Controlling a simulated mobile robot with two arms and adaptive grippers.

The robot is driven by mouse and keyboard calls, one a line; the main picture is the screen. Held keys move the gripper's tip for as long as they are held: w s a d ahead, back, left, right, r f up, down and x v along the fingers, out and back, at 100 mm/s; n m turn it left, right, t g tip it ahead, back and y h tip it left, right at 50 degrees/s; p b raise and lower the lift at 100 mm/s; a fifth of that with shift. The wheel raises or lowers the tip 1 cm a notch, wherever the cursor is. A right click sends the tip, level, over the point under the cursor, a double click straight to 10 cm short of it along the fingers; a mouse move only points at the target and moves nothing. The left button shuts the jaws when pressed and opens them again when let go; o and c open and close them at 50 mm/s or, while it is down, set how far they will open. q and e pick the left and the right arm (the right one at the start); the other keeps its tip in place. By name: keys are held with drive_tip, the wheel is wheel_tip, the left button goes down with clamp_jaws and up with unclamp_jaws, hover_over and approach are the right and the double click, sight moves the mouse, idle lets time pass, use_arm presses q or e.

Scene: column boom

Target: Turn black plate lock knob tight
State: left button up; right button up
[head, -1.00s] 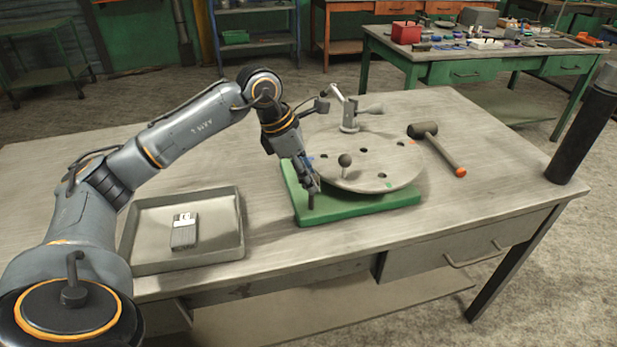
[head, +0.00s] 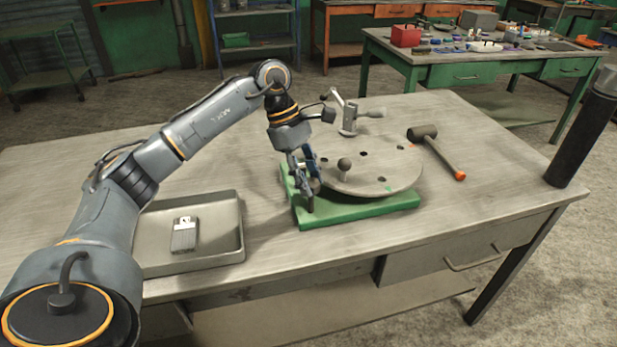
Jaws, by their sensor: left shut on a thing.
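A round grey plate (head: 362,178) with several holes and a small dark ball knob (head: 345,164) lies on a green base (head: 362,213) in the middle of the table. My left gripper (head: 310,192) points down at the left front edge of the plate, over the green base. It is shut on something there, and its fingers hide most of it. A dark rounded piece shows between the fingers; I cannot make out more of the black lock knob. My right gripper is not in view.
A clamp-like handle (head: 349,118) stands behind the plate. A mallet (head: 441,152) lies to its right. A black upright cylinder (head: 580,135) stands at the right edge.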

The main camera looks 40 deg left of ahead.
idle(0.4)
use_arm(q)
drive_tip(key=o, duration=1.1)
drive_tip(key=shift+o, duration=0.2)
drive_tip(key=shift+r, duration=0.1)
drive_tip(key=v, duration=1.1)
drive_tip(key=shift+a+r, duration=0.15)
drive_tip(key=shift+r, duration=0.25)
drive_tip(key=shift+f, duration=0.1)
